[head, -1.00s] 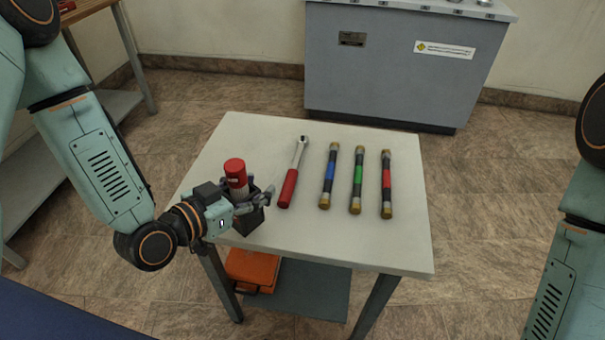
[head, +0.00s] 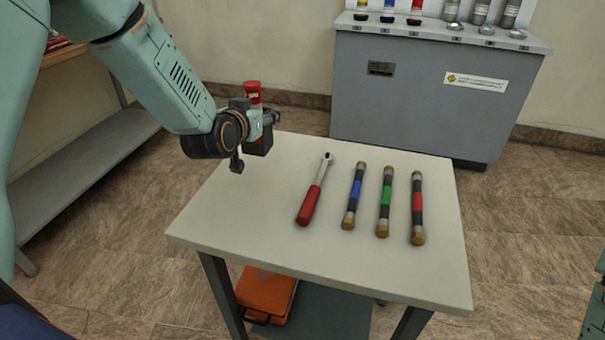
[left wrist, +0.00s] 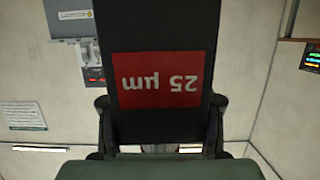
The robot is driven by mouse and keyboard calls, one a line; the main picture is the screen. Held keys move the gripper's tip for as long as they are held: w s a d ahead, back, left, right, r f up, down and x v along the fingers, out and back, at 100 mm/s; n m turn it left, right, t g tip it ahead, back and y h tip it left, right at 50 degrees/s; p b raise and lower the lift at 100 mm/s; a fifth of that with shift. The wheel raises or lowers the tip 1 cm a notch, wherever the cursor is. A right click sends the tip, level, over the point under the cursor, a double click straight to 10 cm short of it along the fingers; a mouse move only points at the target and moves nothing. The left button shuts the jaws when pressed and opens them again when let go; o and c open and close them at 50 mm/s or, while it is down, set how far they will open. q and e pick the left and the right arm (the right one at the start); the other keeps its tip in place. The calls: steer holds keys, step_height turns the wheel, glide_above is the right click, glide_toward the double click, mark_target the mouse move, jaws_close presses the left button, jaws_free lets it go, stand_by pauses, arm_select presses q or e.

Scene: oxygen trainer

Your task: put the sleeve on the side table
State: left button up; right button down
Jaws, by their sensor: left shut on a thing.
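My left gripper (head: 270,118) is shut on a dark box-like sleeve (head: 258,146). In the left wrist view the sleeve's dark face (left wrist: 160,25) fills the middle between the fingers, with a red "25 µm" label (left wrist: 162,80) upside down. A wooden-topped table (head: 62,54) stands at the left. I cannot tell which is the side table. My right gripper is out of view.
A red-handled ratchet (head: 312,196) and blue-, green- and red-banded rods (head: 355,195) lie on the pale table. An orange case (head: 266,293) is on its lower shelf. A grey cabinet (head: 420,110) stands behind. The pale table's front left is clear.

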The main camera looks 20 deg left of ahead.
mark_target(254, 153)
arm_select(q)
step_height(254, 153, down, 8)
steer(key=shift+d+r+b, duration=0.1)
steer(key=shift+b, duration=1.05)
steer(key=shift+w+d+f, duration=0.1)
steer(key=shift+w+f, duration=0.1)
steer(key=shift+f, duration=0.15)
steer(key=o, duration=1)
steer(key=shift+s, duration=0.15)
steer(key=o, duration=0.4)
steer(key=shift+r, duration=0.1)
steer(key=p+v, duration=0.3)
steer(key=v, duration=0.9)
